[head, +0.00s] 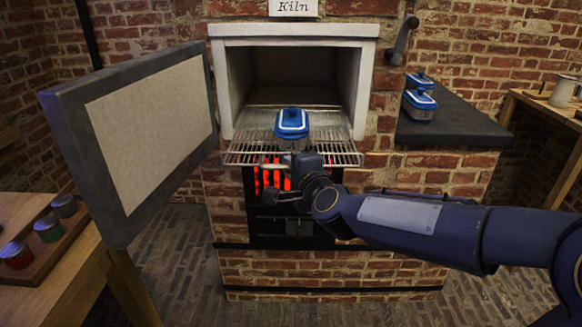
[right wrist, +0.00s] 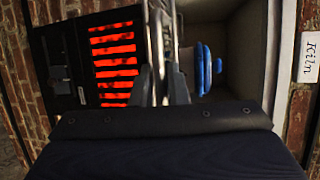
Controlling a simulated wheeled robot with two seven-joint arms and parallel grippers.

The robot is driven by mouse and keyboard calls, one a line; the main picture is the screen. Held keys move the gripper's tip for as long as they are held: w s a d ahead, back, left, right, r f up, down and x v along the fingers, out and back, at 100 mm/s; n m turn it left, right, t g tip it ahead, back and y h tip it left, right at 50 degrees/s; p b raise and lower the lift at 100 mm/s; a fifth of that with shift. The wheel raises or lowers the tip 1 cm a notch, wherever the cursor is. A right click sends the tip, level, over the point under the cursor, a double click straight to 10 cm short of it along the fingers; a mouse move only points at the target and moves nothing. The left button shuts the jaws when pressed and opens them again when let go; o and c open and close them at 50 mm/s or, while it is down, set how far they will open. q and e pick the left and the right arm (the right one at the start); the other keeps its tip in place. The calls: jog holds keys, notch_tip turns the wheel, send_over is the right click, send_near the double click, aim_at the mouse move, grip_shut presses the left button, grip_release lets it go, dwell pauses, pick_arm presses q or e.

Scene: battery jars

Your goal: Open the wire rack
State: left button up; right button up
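The wire rack (head: 345,150) is a silvery grid that sticks out from the mouth of the open kiln (head: 226,75). A blue and white lidded jar (head: 291,125) stands upright on it, near the middle; its blue part also shows in the right wrist view (right wrist: 203,70). My right gripper (head: 302,162) is at the middle of the rack's front edge. In the right wrist view, its fingers (right wrist: 165,75) are close together and look shut on the rack's thin front part; the exact contact is hard to see. My left gripper is not in view.
The thick kiln door (head: 150,125) stands open at the left. Red-glowing bars (head: 268,178) lie below the rack. A dark shelf (head: 450,122) at the right holds two blue and white jars (head: 419,104). Small paint-coloured jars (head: 48,228) stand on a board at the lower left.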

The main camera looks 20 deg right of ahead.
jog(key=shift+o, duration=0.3)
jog(key=shift+s, duration=0.1)
jog(key=p+v, duration=0.1)
jog(key=v, duration=0.6)
jog(key=shift+s+p, duration=0.35)
jog(key=s+d+f+n+g+y, duration=0.1)
jog(key=s+d+f+n+g, duration=0.1)
jog(key=s+f+n+g, duration=0.75)
jog(key=s+d+f+n+g+y, duration=0.15)
jog(key=s+f+n, duration=0.4)
jog(key=s, duration=0.95)
notch_tip(320, 180, up, 20)
jog(key=p, duration=1.9)
jog(key=shift+s+d+n+t+h, duration=0.2)
jog(key=shift+d+n+t+h, duration=0.05)
jog(key=shift+n+t+h, duration=0.15)
